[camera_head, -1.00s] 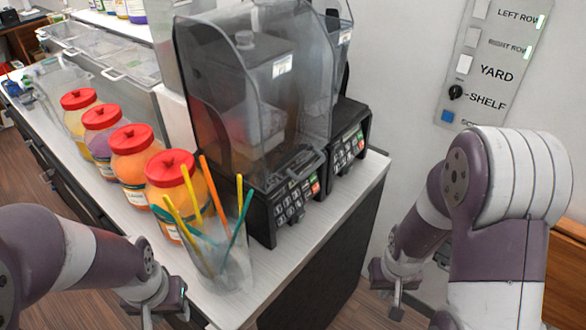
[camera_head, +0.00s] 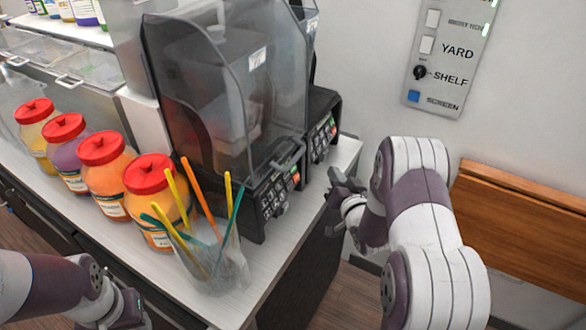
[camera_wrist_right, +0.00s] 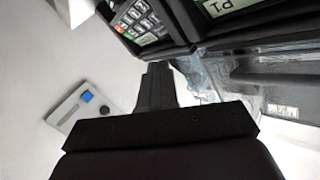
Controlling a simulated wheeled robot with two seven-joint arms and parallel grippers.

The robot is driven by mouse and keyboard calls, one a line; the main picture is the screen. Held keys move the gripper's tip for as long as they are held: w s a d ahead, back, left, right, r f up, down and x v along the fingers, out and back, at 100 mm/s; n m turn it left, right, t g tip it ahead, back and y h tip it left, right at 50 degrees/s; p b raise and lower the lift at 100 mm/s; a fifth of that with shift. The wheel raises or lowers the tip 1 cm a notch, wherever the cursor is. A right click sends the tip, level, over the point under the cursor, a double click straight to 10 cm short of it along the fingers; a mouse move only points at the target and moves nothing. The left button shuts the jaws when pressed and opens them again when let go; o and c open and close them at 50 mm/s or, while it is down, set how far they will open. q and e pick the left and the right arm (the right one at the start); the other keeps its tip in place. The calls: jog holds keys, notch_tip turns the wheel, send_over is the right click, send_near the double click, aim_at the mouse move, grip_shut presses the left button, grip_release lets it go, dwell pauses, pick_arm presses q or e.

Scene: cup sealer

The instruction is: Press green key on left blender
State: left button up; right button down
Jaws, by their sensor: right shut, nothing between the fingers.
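The left blender (camera_head: 205,95) has a smoky clear cover and a black base with a keypad (camera_head: 275,198) on its front right. A small red-orange and green patch shows at the keypad's upper right; the green key is too small to separate clearly. My right gripper (camera_head: 338,184) is shut and empty, to the right of that keypad and apart from it. In the right wrist view my closed fingers (camera_wrist_right: 157,68) point toward a keypad (camera_wrist_right: 140,18) and black bases; which blender it belongs to is unclear. My left gripper (camera_head: 138,316) is low at the left, its fingers unclear.
The right blender (camera_head: 322,138) stands just behind the left one. A clear cup with colored straws (camera_head: 218,262) stands in front of the left blender, beside red-lidded jars (camera_head: 150,175). A switch panel (camera_head: 447,60) is on the wall.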

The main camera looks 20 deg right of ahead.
aim_at(298, 162)
jog(key=w+a+f+b, duration=0.1)
jog(key=w+a+b, duration=0.1)
jog(key=w+a, duration=0.1)
jog(key=w+a+f+b, duration=0.1)
jog(key=w+a, duration=0.1)
jog(key=shift+w+f, duration=0.2)
jog(key=shift+f, duration=0.15)
jog(key=shift+w+a, duration=0.35)
jog(key=shift+w, duration=0.1)
jog(key=shift+b, duration=0.35)
dwell(1.4)
jog(key=shift+w+a+f+b, duration=0.2)
jog(key=shift+w+b, duration=0.05)
jog(key=shift+b, duration=0.05)
jog(key=shift+a, duration=0.1)
